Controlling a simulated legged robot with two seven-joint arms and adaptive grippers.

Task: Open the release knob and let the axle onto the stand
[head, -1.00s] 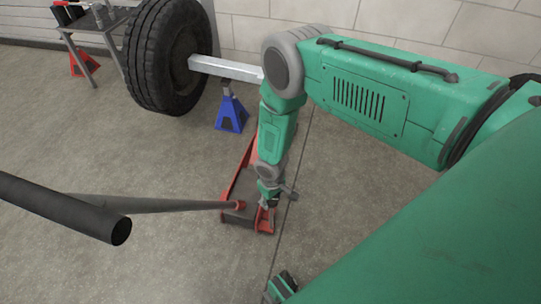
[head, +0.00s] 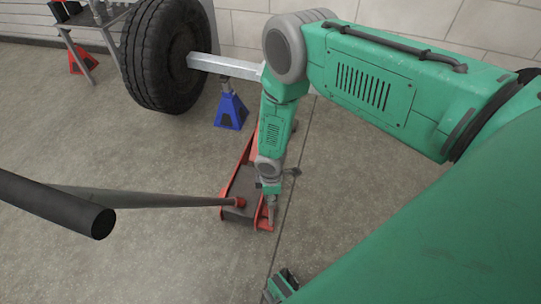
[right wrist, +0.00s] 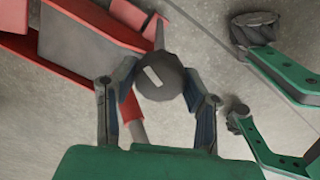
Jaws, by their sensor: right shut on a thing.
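The release knob (right wrist: 160,78) is a dark round knob with a pale mark, in the right wrist view. My right gripper (right wrist: 160,85) is shut on it, one finger on each side. In the head view my right arm reaches down to the end of the red floor jack (head: 229,180), where the arm hides the knob. The axle (head: 224,66) is a pale square bar running from the tyre to behind my arm. The blue stand (head: 231,111) is under the axle. Its post top is close to the bar; I cannot tell whether they touch. My left gripper cannot be made out.
The tyre (head: 160,55) is at the back left. The jack's long dark handle (head: 150,198) reaches left across the foreground. A red stand (head: 79,60) and a metal cart (head: 88,22) are at the far left. The middle floor is clear.

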